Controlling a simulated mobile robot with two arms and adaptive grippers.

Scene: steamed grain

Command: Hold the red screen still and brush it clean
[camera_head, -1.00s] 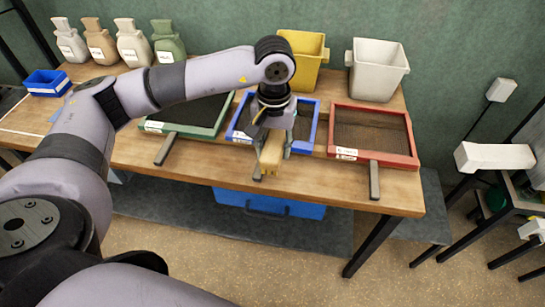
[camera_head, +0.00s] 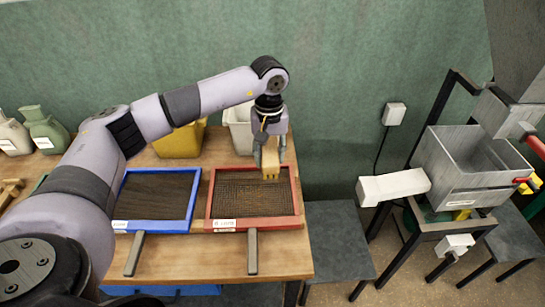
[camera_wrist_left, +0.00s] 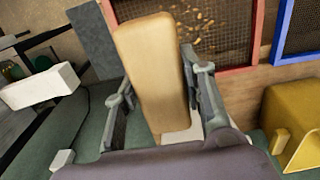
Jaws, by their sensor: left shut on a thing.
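The red screen (camera_head: 210,208) lies on the wooden table near its right end, its handle pointing to the front edge. In the left wrist view its red frame (camera_wrist_left: 251,40) shows, with several tan grains (camera_wrist_left: 208,18) on the mesh. My left gripper (camera_head: 269,160) is above the back part of the red screen. It is shut on a wooden brush (camera_head: 270,165), which also shows as a tan block between the fingers in the left wrist view (camera_wrist_left: 152,70). I cannot tell whether the brush touches the mesh. My right gripper is not in view.
A blue screen (camera_head: 117,204) lies left of the red one. A yellow bin (camera_head: 180,141) and a white bin (camera_head: 237,125) stand behind the screens. Bottles stand at the far left. A grey machine (camera_head: 465,165) stands right of the table, across a gap.

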